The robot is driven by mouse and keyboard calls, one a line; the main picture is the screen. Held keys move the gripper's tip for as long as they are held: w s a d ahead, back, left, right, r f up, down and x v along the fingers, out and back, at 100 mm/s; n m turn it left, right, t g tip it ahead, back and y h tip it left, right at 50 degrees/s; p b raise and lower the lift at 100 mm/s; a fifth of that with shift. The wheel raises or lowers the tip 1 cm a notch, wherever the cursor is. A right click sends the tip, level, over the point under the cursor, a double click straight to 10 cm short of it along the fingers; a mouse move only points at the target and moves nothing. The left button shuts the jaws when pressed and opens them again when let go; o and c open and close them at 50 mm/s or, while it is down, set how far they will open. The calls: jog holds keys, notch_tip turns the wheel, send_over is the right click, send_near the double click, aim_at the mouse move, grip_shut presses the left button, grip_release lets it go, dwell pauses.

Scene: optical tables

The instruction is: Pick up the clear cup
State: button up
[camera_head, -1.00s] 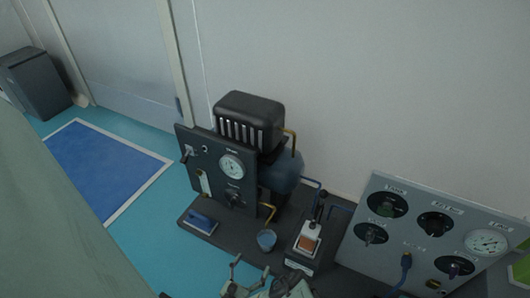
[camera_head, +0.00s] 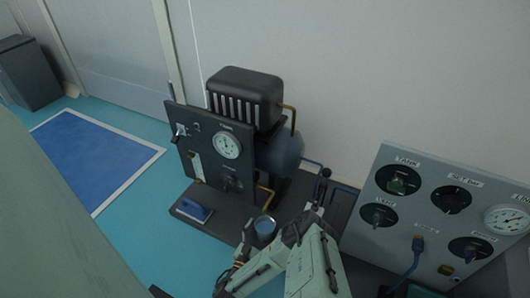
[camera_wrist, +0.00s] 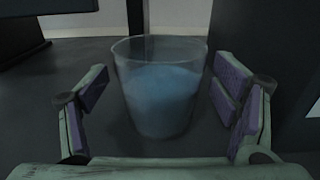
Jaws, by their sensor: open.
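The clear cup (camera_head: 265,228) stands upright on the dark base of the pump apparatus, with blue showing in its lower part. In the wrist view the cup (camera_wrist: 160,95) is in the middle, between the two fingers with their purple pads. My gripper (camera_wrist: 162,105) is open, with a gap between each finger and the cup's sides. My pale green wrist hides part of the base to the right of the cup.
A dark panel with a gauge (camera_head: 229,146) and a black-topped machine (camera_head: 245,96) stand behind and left of the cup. A grey control panel (camera_head: 440,215) with knobs stands to the right. A thin yellow pipe is close behind the cup.

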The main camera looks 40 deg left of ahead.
jog(key=shift+w, duration=0.3)
jog(key=shift+c, duration=0.6)
jog(key=c, duration=1.2)
jog(key=shift+a+r, duration=0.1)
jog(key=shift+c, duration=0.2)
